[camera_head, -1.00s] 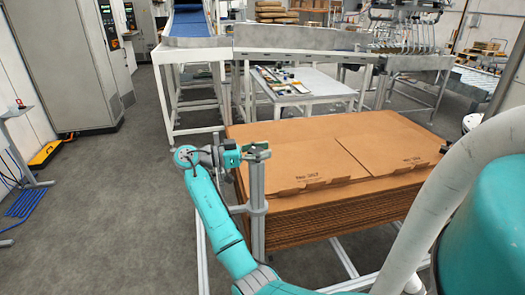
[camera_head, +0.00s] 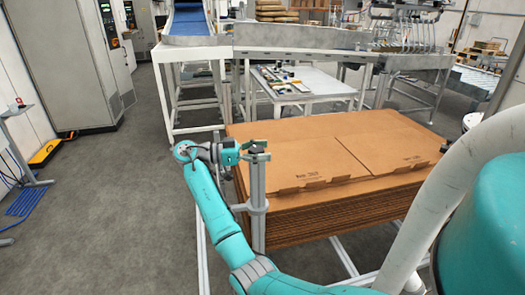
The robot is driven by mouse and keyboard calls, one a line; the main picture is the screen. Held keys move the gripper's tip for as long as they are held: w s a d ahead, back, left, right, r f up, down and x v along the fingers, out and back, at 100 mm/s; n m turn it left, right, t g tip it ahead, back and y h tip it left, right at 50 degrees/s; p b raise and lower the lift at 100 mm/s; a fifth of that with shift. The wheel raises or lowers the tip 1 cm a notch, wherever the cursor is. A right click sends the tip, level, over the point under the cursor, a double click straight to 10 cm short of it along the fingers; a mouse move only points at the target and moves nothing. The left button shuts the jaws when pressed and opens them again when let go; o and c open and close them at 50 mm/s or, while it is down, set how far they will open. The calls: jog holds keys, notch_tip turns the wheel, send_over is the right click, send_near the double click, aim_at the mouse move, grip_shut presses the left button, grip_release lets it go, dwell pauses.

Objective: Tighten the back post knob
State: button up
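A grey upright post (camera_head: 257,195) stands at the front left corner of the cardboard stack, with a bracket (camera_head: 250,207) partway up it. My teal arm reaches up from the bottom, and my gripper (camera_head: 257,150) is at the top of this post. The fingers are very small here and overlap the post top, so I cannot tell whether they are open or shut. A small dark knob-like piece (camera_head: 442,149) shows at the right edge of the stack. I cannot tell which piece is the back post knob.
The stack of flat brown cardboard (camera_head: 390,135) fills the middle right on a metal frame. A white table with small items (camera_head: 315,88) and a conveyor frame (camera_head: 290,40) stand behind it. Grey floor (camera_head: 110,210) is clear on the left.

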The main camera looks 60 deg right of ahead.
aim_at(262, 148)
notch_tip(262, 148, up, 10)
dwell(0.7)
